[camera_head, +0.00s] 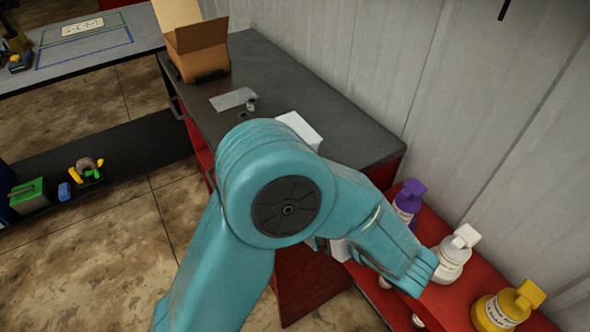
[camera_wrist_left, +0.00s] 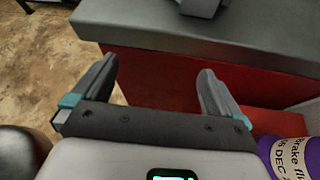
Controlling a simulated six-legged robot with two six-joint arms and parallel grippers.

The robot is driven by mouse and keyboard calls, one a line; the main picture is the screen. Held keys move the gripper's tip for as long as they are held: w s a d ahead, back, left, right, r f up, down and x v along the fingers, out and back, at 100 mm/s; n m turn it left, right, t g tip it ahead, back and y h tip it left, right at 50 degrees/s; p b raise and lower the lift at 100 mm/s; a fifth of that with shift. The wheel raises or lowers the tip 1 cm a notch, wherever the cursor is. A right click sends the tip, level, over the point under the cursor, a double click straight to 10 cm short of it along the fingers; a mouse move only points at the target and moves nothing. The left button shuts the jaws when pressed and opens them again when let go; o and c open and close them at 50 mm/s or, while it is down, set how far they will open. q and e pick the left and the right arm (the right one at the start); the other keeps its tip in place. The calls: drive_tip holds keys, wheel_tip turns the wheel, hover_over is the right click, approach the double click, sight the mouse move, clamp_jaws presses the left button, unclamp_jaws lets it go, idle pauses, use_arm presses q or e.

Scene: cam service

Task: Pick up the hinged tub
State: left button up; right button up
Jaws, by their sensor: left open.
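A white box-like thing (camera_head: 300,130) sits on the dark worktop, partly hidden behind my arm. It may be the hinged tub, but its lid and hinge cannot be made out. In the left wrist view a grey thing (camera_wrist_left: 200,6) on the worktop is cut off by the top edge; I cannot tell if it is the same one. My left gripper (camera_wrist_left: 155,78) is open and empty, its fingers facing the red side of the cabinet below the worktop edge. In the head view my arm mostly hides this gripper. My right gripper is in neither view.
The dark worktop (camera_head: 290,85) holds an open cardboard box (camera_head: 198,50) and a grey flat piece (camera_head: 233,99). On a red shelf at right stand a purple bottle (camera_head: 408,200), a white bottle (camera_head: 455,255) and a yellow bottle (camera_head: 505,305). The purple bottle (camera_wrist_left: 285,155) is close beside my left gripper.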

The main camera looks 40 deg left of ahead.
use_arm(q)
wheel_tip(320, 180, up, 11)
drive_tip(key=w+d+t+y+b, duration=0.2)
drive_tip(key=t+y, duration=0.1)
drive_tip(key=y, duration=0.1)
approach(298, 133)
drive_tip(key=x, duration=0.4)
drive_tip(key=shift+s+a+r+p, duration=0.1)
drive_tip(key=shift+a+p, duration=0.05)
drive_tip(key=shift+p, duration=0.15)
drive_tip(key=x, duration=0.5)
drive_tip(key=shift+w+a+f, duration=0.2)
drive_tip(key=shift+w+a, duration=0.05)
drive_tip(key=shift+a, duration=0.05)
drive_tip(key=shift+t, duration=0.4)
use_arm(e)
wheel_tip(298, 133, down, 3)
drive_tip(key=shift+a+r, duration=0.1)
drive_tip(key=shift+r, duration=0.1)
use_arm(q)
drive_tip(key=c, duration=1.3)
